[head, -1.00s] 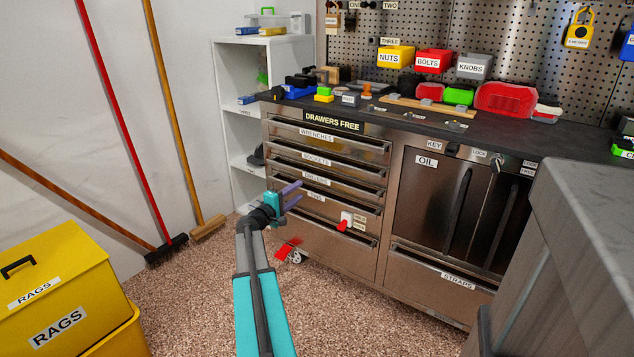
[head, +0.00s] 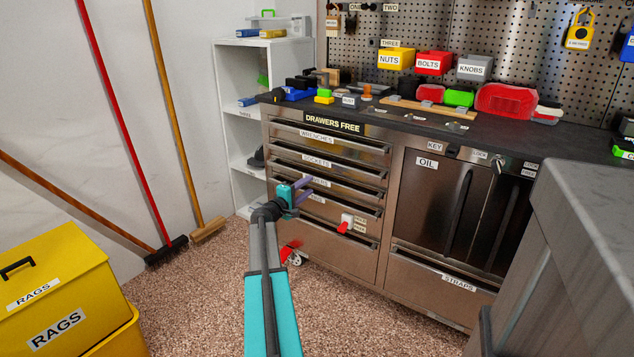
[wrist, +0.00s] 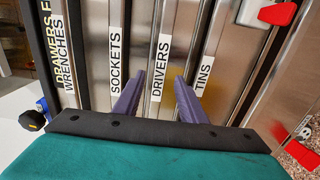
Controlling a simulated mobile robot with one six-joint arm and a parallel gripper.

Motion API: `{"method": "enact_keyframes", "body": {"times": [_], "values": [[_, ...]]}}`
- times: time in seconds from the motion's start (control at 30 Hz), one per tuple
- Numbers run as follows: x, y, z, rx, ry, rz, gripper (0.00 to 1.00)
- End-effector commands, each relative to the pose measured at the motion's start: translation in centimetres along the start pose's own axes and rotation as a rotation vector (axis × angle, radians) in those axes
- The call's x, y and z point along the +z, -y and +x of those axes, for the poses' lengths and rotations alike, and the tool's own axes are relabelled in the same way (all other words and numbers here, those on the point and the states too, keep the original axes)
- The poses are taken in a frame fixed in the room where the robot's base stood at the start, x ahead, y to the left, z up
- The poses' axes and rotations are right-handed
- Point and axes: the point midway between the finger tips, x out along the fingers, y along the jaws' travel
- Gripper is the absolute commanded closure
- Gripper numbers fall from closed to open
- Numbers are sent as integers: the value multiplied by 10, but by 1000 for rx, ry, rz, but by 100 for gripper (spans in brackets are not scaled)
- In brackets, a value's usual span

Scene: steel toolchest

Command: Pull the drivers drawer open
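The drivers drawer (head: 350,194) is the third labelled drawer down in the steel chest, and it looks shut. My gripper partly covers its label in the head view. In the wrist view the DRIVERS label (wrist: 160,66) shows clearly, turned sideways. My gripper (head: 307,186) is in front of the left part of this drawer. Its two purple fingers (wrist: 160,82) are apart, one on each side of the DRIVERS label as seen in the wrist view, with nothing held between them. I cannot tell whether the fingertips touch the drawer front or its handle.
The sockets drawer (head: 345,168) is above and the tins drawer (head: 350,211) below, both looking shut. A red-and-white switch (head: 346,224) sits on the chest front, lower right. A grey counter (head: 580,240) stands near on the right. The speckled floor (head: 200,300) before the chest is clear.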

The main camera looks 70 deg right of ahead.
Motion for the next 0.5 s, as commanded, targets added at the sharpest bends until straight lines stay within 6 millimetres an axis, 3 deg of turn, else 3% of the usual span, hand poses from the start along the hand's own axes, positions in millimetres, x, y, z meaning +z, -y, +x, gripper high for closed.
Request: {"method": "enact_keyframes", "body": {"times": [0.5], "values": [[0,1,61,0,1,-1,62]]}}
